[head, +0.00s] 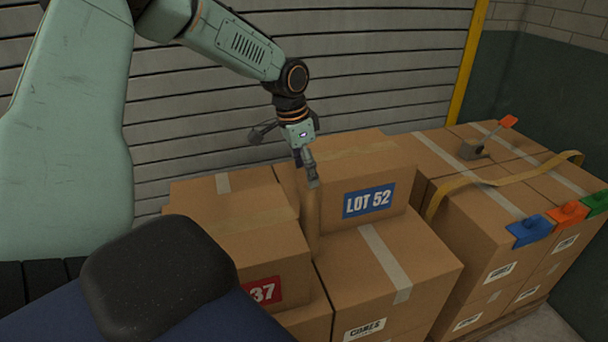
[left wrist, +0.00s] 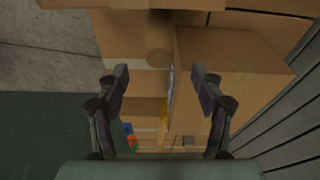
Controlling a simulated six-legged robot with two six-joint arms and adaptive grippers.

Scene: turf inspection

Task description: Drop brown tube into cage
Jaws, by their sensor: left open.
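A brown tube (head: 311,217) stands upright among the cardboard boxes, left of the box marked LOT 52. In the left wrist view its round top (left wrist: 158,58) shows as a tan disc beyond the fingertips, between them from side to side. My left gripper (head: 300,152) is open and empty, just above the tube. In the left wrist view its two fingers (left wrist: 160,80) are spread wide with nothing between them. No cage shows in either view. My right gripper is not in view.
The LOT 52 box (head: 402,178) stands close on the tube's right. A box with a red 37 label (head: 262,292) is on its left. A strapped box stack (head: 470,225) with coloured corner clips stands at right. A slatted wall (head: 370,60) rises behind.

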